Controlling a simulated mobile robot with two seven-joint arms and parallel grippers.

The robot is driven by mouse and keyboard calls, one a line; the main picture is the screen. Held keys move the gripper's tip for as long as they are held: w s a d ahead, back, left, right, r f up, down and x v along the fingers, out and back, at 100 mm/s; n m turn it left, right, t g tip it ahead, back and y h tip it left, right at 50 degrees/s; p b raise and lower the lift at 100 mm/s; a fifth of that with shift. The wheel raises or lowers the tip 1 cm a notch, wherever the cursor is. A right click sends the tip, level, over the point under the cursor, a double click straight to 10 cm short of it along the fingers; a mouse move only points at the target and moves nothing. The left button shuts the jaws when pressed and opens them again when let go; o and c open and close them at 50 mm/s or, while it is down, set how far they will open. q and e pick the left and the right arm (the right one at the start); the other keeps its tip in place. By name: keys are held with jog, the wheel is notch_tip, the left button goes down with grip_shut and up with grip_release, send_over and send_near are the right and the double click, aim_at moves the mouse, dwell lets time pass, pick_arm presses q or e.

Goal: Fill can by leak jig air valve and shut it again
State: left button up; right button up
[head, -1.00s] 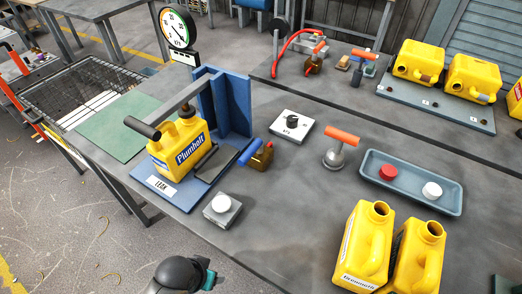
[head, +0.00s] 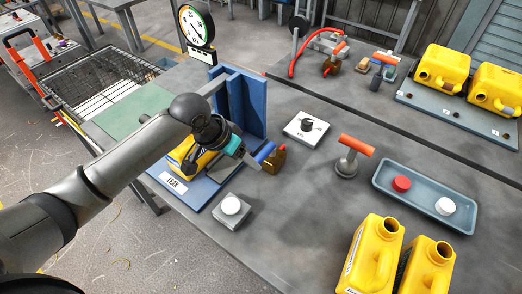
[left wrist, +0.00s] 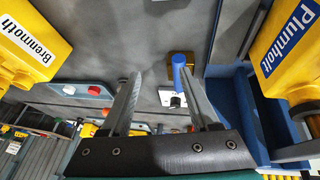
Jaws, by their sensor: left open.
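The yellow can labelled Plumholt (head: 178,154) stands on the blue leak jig (head: 247,105), mostly hidden behind my left arm; it also shows at the right of the left wrist view (left wrist: 290,45). The brass air valve (head: 274,161) with its blue handle (head: 264,151) sits beside the jig. My left gripper (head: 252,160) is open just left of the handle. In the left wrist view, the handle (left wrist: 179,73) lies ahead of the fingers, close to the right fingertip; contact is unclear. The round dial gauge (head: 194,26) stands behind the jig. My right gripper is not in view.
A white button box (head: 230,207) stands in front of the jig. A knob plate (head: 306,127), an orange-handled clamp (head: 353,152) and a tray (head: 383,196) with red and white caps lie to the right. Two yellow cans (head: 374,255) stand at the front right.

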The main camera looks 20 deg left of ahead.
pick_arm(q)
send_near(259, 155)
jog(key=shift+n, duration=0.3)
jog(key=b+x, duration=0.2)
jog(key=x, duration=0.7)
jog(key=shift+c, duration=0.4)
grip_shut()
dwell(1.1)
